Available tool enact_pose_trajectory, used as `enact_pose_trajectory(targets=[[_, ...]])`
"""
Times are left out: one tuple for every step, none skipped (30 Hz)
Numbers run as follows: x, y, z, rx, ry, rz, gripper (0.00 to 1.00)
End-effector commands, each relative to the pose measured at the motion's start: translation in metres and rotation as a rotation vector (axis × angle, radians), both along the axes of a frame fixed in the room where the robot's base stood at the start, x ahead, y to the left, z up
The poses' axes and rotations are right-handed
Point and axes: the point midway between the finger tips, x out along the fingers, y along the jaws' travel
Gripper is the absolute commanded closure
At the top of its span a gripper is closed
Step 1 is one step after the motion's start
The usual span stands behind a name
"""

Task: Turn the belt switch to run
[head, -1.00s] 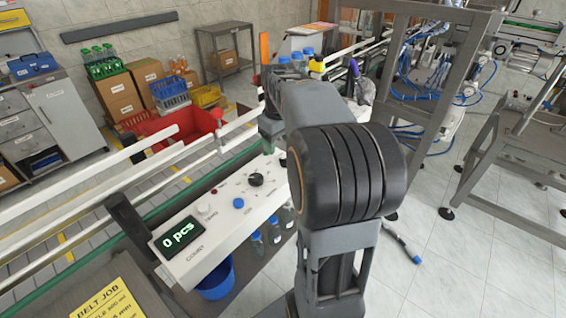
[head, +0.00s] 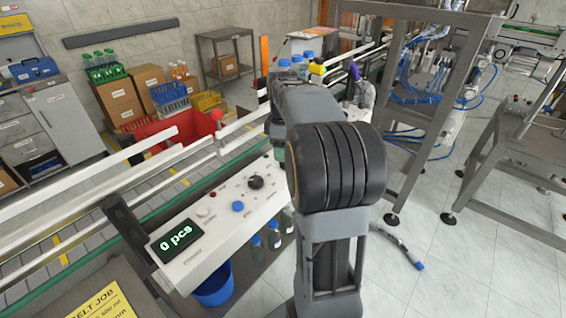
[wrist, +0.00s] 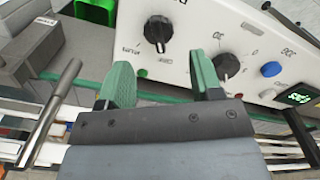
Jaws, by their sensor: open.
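The white control panel (head: 215,232) stands at the belt's near side. In the wrist view the panel (wrist: 205,18) carries a black rotary knob (wrist: 158,32) with a white pointer mark, its lettering upside down. A second black knob (wrist: 227,65) sits to its right; one black knob (head: 256,181) shows in the head view. My gripper (wrist: 160,62) is open, with its green fingers apart and nothing between them. The first knob lies just beyond the fingertips, between them in the picture; I see no contact. My arm hides part of the panel in the head view.
A blue button (head: 238,206) and a counter display (head: 175,241) reading 0 pcs are on the panel. White guide rails (head: 95,207) run behind it. In the wrist view a grey metal rod (wrist: 55,105) stands left of my fingers. A metal frame (head: 425,130) stands right.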

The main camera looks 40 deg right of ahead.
Motion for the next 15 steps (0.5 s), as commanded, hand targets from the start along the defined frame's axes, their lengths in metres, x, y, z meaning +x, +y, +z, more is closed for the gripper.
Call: enact_pose_trajectory(targets=[[0.0,0.0,-0.01,0.001,0.003,0.0,0.41],[0.0,0.0,-0.014,0.001,0.003,0.0,0.41],[0.0,0.0,-0.02,0.001,0.003,0.0,0.41],[0.0,0.0,-0.024,0.001,0.002,0.0,0.41],[0.0,0.0,-0.028,0.001,0.002,-0.001,0.41],[0.0,0.0,-0.032,0.001,0.003,-0.001,0.41],[0.0,0.0,-0.035,0.001,0.002,-0.001,0.41],[0.0,0.0,-0.038,0.001,0.001,-0.001,0.41],[0.0,0.0,-0.041,0.001,0.002,-0.001,0.41],[0.0,0.0,-0.043,0.001,0.002,-0.001,0.41],[0.0,0.0,-0.044,0.001,0.002,-0.001,0.41],[0.0,0.0,-0.046,0.0,0.0,-0.001,0.41],[0.0,0.0,-0.047,0.0,0.0,-0.001,0.41],[0.0,0.0,-0.048,0.0,0.0,-0.001,0.41],[0.0,0.0,-0.048,0.0,0.0,-0.001,0.41]])
